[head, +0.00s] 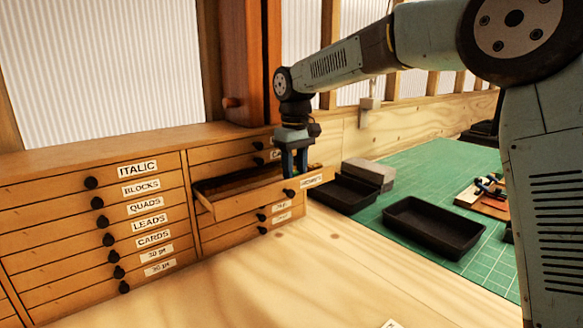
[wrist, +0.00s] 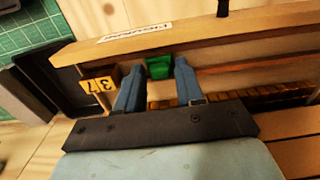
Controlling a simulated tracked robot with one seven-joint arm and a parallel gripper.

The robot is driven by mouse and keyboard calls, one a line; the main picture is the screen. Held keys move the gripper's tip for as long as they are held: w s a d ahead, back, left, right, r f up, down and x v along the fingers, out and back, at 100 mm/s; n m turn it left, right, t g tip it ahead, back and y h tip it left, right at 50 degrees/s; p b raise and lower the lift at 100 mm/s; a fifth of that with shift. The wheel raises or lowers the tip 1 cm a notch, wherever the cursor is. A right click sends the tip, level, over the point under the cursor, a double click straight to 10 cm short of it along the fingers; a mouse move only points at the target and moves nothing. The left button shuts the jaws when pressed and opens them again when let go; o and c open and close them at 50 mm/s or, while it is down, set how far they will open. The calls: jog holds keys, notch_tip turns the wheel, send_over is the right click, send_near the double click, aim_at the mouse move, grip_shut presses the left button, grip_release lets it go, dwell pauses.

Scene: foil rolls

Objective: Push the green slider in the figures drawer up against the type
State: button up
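The figures drawer (head: 250,203) is pulled out of the right-hand cabinet column. Its label is upside down in the wrist view, where its front (wrist: 215,35) crosses the top. The green slider (wrist: 158,67) is a small block inside the drawer, near the front wall. My gripper (head: 294,172) points down into the drawer. In the wrist view, its two blue fingers (wrist: 160,72) stand apart, one on each side of the slider, with small gaps visible. A brown ridged row (wrist: 230,97), perhaps the type, runs along the drawer to the right.
A yellow tag marked 37 (wrist: 100,85) is at the drawer's left end in the wrist view. Black trays (head: 435,225) and a grey block (head: 368,173) are on the green mat (head: 425,170). Closed labelled drawers (head: 95,235) fill the left. The wooden bench in front is mostly clear.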

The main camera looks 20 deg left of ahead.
jog(key=shift+o, duration=1)
jog(key=shift+r, duration=0.1)
notch_tip(320, 180, up, 14)
jog(key=shift+f, duration=0.25)
